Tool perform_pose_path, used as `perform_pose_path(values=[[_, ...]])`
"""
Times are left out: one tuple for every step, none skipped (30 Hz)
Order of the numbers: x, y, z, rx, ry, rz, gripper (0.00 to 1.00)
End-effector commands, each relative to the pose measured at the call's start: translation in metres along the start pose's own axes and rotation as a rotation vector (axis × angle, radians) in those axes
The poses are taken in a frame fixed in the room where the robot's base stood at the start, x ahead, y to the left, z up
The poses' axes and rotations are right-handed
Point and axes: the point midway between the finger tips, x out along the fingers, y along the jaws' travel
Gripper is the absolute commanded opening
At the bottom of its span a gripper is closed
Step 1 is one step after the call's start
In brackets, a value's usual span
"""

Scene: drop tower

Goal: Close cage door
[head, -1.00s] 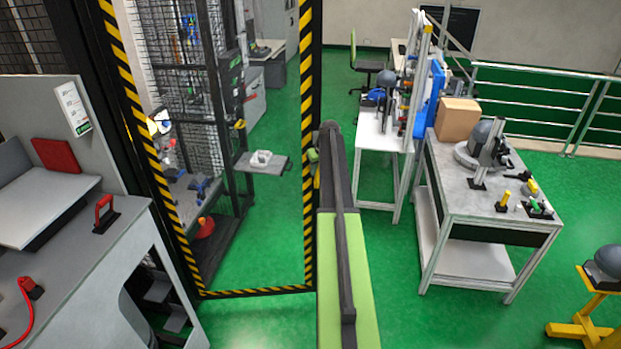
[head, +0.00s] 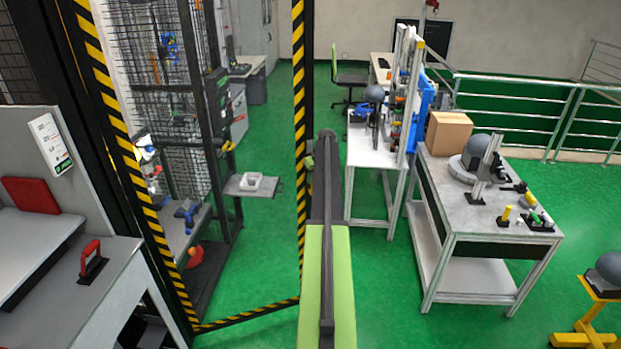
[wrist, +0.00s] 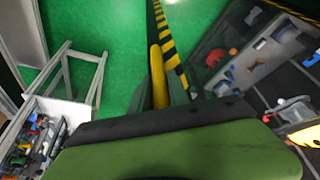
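The cage door is a tall frame edged in yellow-and-black stripes (head: 301,130). It stands open, with its bottom rail slanting back to the right. In the wrist view its striped edge (wrist: 165,35) runs up from my gripper. A yellow handle (wrist: 157,75) lies along that edge. My gripper (wrist: 159,90) has one finger on each side of the handle, close against it, and looks shut on it. In the head view my arm reaches the door's right edge and hides most of the gripper.
A grey machine bench with a red handle (head: 91,262) stands at the left. A workbench (head: 480,205) with a cardboard box (head: 449,132) is at the right. Green floor between is clear.

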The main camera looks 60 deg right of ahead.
Motion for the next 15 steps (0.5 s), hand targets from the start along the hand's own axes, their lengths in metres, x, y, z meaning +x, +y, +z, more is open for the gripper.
perform_pose_path(values=[[0.0000,-0.0001,-0.0002,0.000,0.000,0.000,0.30],[0.0001,-0.0002,-0.0003,-0.001,0.000,0.000,0.34],[0.0001,-0.0004,-0.0004,-0.001,0.000,0.000,0.39],[0.0001,-0.0005,-0.0004,-0.001,0.000,0.000,0.40],[0.0001,-0.0006,-0.0005,-0.001,0.001,0.000,0.40],[0.0001,-0.0007,-0.0006,-0.001,0.001,0.000,0.40],[0.0001,-0.0008,-0.0007,-0.001,0.001,0.000,0.40],[0.0001,-0.0008,-0.0008,-0.002,0.001,0.000,0.40],[0.0001,-0.0009,-0.0008,-0.002,0.001,0.000,0.40],[0.0001,-0.0010,-0.0009,-0.002,0.001,0.000,0.40],[0.0001,-0.0010,-0.0009,-0.002,0.001,0.000,0.40],[-0.0004,-0.0011,-0.0010,-0.002,0.001,0.000,0.40],[-0.0012,-0.0011,-0.0011,-0.002,0.001,0.000,0.40],[-0.0025,-0.0011,-0.0012,-0.002,0.001,0.000,0.40],[-0.0050,-0.0012,-0.0015,-0.002,0.001,0.000,0.40]])
